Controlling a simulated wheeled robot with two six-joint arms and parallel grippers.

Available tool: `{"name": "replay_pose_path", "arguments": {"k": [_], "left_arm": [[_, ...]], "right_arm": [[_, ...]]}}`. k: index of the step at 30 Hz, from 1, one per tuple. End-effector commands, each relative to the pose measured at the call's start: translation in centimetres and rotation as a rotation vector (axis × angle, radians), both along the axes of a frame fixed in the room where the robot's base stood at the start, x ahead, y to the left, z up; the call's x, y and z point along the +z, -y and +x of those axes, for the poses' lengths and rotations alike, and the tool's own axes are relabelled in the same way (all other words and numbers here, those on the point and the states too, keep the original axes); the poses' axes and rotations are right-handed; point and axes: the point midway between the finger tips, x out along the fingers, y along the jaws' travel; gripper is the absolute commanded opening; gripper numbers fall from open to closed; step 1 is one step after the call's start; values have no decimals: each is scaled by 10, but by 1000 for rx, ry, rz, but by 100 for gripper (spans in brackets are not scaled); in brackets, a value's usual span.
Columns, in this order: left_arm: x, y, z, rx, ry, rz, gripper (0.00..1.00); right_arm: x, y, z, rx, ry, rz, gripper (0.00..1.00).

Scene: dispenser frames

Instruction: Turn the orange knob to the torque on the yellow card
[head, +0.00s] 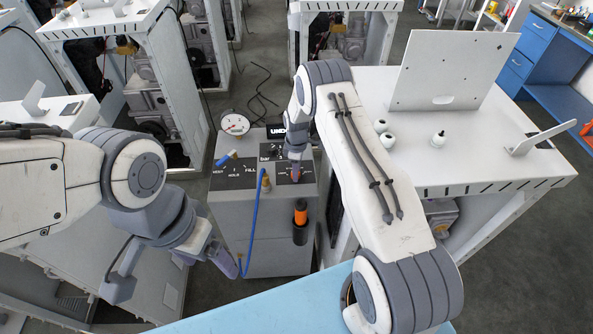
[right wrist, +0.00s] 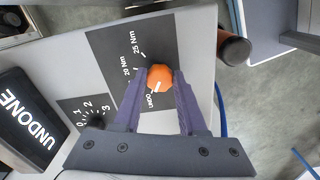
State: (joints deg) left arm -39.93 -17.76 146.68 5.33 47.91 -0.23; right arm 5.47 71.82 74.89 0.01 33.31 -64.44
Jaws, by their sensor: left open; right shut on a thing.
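The orange knob (right wrist: 159,76) sits on a black panel (right wrist: 118,52) marked UNDO, 20 Nm and 25 Nm in the right wrist view. Its white line points to the lower left, towards UNDO. My right gripper (right wrist: 161,80) is shut on the knob, one purple finger on each side. In the head view my right gripper (head: 296,172) reaches down onto the grey cabinet's top and mostly hides the knob. My left gripper (head: 228,264) is open and empty, low beside the cabinet's left front. I see no yellow card in either view.
A black UNDONE display (right wrist: 28,122) and a small numbered dial (right wrist: 97,122) stand near the knob. The cabinet (head: 272,225) carries a round gauge (head: 235,124), a blue hose (head: 255,215) and an orange-handled tool (head: 301,213) at its front. A white table (head: 470,160) stands right.

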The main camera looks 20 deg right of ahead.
Motion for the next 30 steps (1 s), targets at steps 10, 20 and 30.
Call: {"name": "replay_pose_path", "arguments": {"k": [10, 20, 30], "left_arm": [[-12, 0, 0, 2, 0, 0, 80], [-41, 0, 0, 6, -1, 0, 80], [-66, 0, 0, 6, -1, 0, 80]], "right_arm": [[-2, 0, 1, -82, 2, 0, 0], [-3, -1, 0, -345, 2, 0, 0], [-2, -2, -1, -669, 2, 0, 0]]}}
